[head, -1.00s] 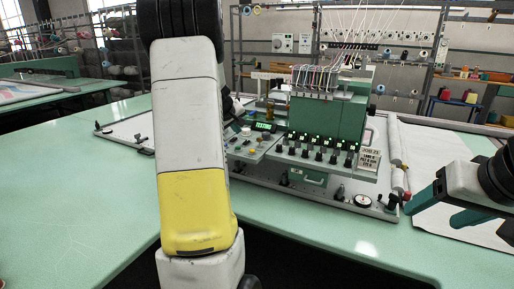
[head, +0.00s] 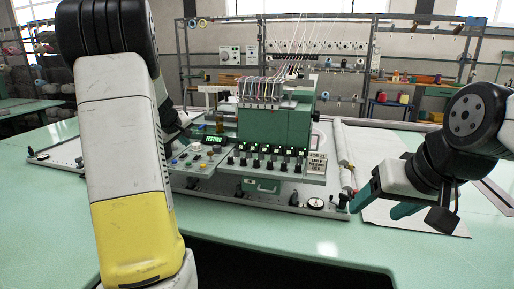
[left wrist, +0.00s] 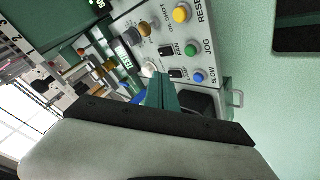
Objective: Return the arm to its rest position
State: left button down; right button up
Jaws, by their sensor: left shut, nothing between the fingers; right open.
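My left arm (head: 125,170), grey and yellow, comes down at the left of the head view and hides its own gripper there. In the left wrist view my left gripper (left wrist: 160,92) shows its teal fingers shut together and empty. They are in front of the control panel (left wrist: 214,50), near its buttons and switches; I cannot tell whether they touch it. The panel also shows in the head view (head: 190,163), with a lit green display (head: 214,139). My right gripper (head: 378,204) is open and empty at the right, its teal fingers apart above the table.
The green tufting machine (head: 275,125) with its threads and row of black knobs stands mid-table. A pale roll (head: 343,155) and a white sheet (head: 415,215) lie to its right. The green table (head: 40,220) is clear at the front left. Shelving stands behind.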

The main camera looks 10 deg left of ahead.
pick_arm(q)
jog(key=s+d+r+m+g+h, duration=0.1)
jog(key=s+d+r+m+h, duration=0.2)
jog(key=s+d, duration=0.6)
jog(key=s+d+r+m+h, duration=0.1)
jog(key=s+d+r+m, duration=0.2)
jog(key=s+d+r, duration=0.55)
jog(key=s+d+f+m+g, duration=0.1)
jog(key=s+d+f+m, duration=0.1)
jog(key=s+d, duration=0.3)
jog(key=s+d+f+m+g, duration=0.1)
jog(key=s+d+f+m, duration=0.2)
jog(key=s, duration=0.9)
notch_tip(320, 180, down, 2)
jog(key=shift+d+f+y, duration=0.2)
jog(key=shift+d+y, duration=0.1)
jog(key=shift+d, duration=0.65)
dwell(1.6)
